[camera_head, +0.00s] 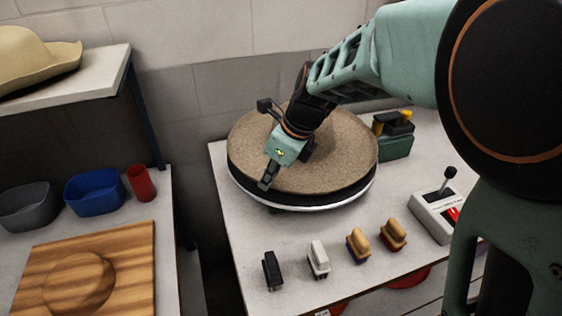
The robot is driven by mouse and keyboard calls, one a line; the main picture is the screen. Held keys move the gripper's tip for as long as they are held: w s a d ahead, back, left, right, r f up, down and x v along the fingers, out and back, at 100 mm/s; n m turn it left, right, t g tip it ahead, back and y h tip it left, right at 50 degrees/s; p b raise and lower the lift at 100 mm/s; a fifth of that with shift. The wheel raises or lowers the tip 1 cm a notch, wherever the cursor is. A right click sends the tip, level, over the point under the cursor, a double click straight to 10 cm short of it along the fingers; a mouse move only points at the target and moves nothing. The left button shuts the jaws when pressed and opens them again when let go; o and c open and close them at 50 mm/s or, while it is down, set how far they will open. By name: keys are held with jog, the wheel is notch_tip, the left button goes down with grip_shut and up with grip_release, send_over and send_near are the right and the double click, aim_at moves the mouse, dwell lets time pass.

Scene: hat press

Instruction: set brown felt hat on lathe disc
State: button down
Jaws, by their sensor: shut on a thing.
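The brown felt hat (345,150) shows as a wide, round, speckled tan-brown surface, seen from above. No raised crown shows. It covers most of the lathe disc (330,203), whose dark side and pale rim show below its front edge. I cannot tell whether the hat rests fully on the disc or is held slightly above it. My gripper (268,181) reaches down over the hat to its front-left edge and is shut on it. The far fingertip and the exact grip are hidden.
Several small brushes or blocks (358,245) stand along the table front. At left are a wooden board (130,245), a blue bin (94,192), a red cup (141,182) and a shelved straw-colored hat (35,55).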

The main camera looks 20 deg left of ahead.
jog(key=shift+f, duration=0.85)
jog(key=c, duration=2)
grip_release()
